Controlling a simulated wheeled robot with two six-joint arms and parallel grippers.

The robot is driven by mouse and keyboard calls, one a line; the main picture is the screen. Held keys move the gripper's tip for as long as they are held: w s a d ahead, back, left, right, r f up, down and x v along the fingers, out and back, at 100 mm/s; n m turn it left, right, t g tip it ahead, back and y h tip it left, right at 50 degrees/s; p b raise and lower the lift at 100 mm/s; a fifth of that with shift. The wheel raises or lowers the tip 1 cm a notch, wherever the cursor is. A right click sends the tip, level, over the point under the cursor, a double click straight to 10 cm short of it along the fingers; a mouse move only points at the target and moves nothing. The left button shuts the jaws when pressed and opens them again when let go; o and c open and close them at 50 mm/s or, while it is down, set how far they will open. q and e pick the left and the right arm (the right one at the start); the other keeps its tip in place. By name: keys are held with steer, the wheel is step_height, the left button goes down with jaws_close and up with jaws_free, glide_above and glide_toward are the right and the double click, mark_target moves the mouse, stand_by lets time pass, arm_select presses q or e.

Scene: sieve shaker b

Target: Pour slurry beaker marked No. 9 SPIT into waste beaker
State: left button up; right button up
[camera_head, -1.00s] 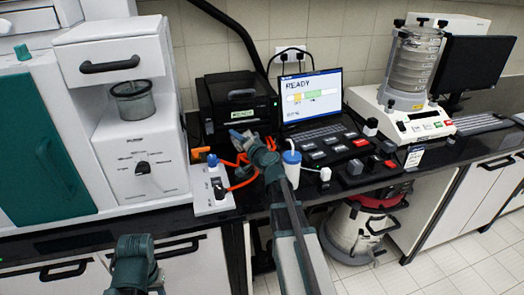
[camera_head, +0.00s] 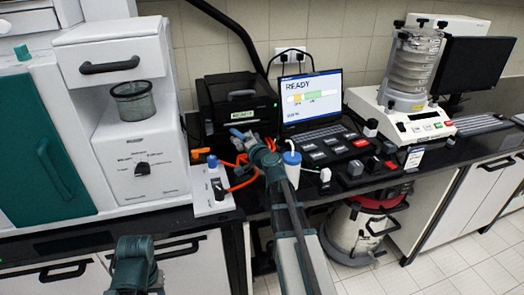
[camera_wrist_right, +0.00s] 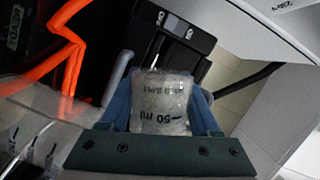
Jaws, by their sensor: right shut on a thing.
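My right gripper (camera_head: 241,137) is over the bench in front of the black box-shaped device. In the right wrist view, the right gripper (camera_wrist_right: 165,130) is shut on a clear beaker (camera_wrist_right: 163,100) with a "50 ml" mark and grey, grainy contents. A further line of print on the beaker is too blurred to read. In the head view this beaker is too small to tell apart from the gripper. Of my left arm only a teal link shows at the bottom left, with no fingers visible. I cannot pick out a waste beaker with certainty.
A grey cup (camera_head: 135,101) stands in the white machine at left. Near the right gripper are orange cables (camera_head: 240,172), a switch box (camera_head: 211,190), a blue-capped bottle (camera_head: 291,173) and a laptop (camera_head: 313,100). A sieve shaker (camera_head: 413,70) stands at right.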

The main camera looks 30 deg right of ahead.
steer(key=shift+s+d+r+m+t, duration=0.1)
steer(key=shift+d+r+m+t, duration=0.2)
steer(key=shift+d+r+m, duration=0.45)
stand_by(1.0)
steer(key=shift+r+m+t+y, duration=0.2)
steer(key=shift+m+t+y, duration=0.1)
steer(key=shift+m, duration=0.65)
stand_by(0.4)
steer(key=shift+s+d+f+m+b, duration=0.1)
steer(key=shift+d+f+m+b, duration=0.2)
steer(key=shift+m+b, duration=0.65)
stand_by(0.5)
